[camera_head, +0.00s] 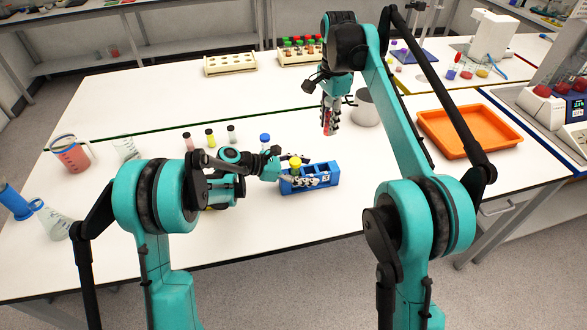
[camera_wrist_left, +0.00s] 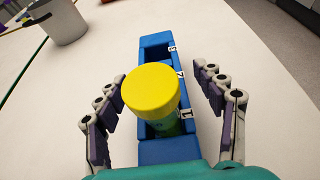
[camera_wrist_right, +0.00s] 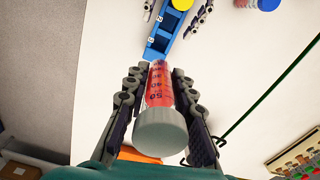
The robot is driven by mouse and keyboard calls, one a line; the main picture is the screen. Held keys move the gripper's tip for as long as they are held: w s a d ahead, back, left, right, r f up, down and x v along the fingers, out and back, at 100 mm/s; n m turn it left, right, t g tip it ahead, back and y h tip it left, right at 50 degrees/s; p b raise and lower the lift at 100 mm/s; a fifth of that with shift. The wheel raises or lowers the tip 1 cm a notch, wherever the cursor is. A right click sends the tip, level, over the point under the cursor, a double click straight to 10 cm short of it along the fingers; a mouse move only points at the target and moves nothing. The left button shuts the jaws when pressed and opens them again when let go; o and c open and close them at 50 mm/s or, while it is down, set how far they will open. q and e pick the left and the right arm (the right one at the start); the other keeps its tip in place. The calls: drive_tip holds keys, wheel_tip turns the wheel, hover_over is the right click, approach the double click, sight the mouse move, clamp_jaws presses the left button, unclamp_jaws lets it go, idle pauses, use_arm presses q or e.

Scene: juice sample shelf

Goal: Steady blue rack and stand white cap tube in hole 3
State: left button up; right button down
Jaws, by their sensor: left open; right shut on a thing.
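The blue rack (camera_head: 327,171) stands on the white table, with labels 1, 2 and 3 along its side. In the left wrist view the rack (camera_wrist_left: 157,150) has a yellow-cap tube (camera_wrist_left: 152,92) standing in hole 1; holes 2 and 3 look empty. My left gripper (camera_wrist_left: 163,75) is open, one finger on each side of the rack. My right gripper (camera_head: 330,112) is shut on the white cap tube (camera_wrist_right: 160,88), which has red contents. It holds the tube above the table, behind the rack and apart from it. The tube's far end is partly hidden by the fingers.
A grey cup (camera_head: 366,108) stands right of my right gripper. An orange tray (camera_head: 468,128) lies farther right. Several small capped tubes and a blue-cap one (camera_head: 265,140) stand behind the rack. Beakers (camera_head: 70,154) are at left. Table right of the rack is clear.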

use_arm(q)
drive_tip(key=shift+w+d+f, duration=0.2)
drive_tip(key=shift+d, duration=0.25)
drive_tip(key=c, duration=1.4)
use_arm(e)
wheel_tip(320, 180, down, 13)
drive_tip(key=shift+r, duration=0.2)
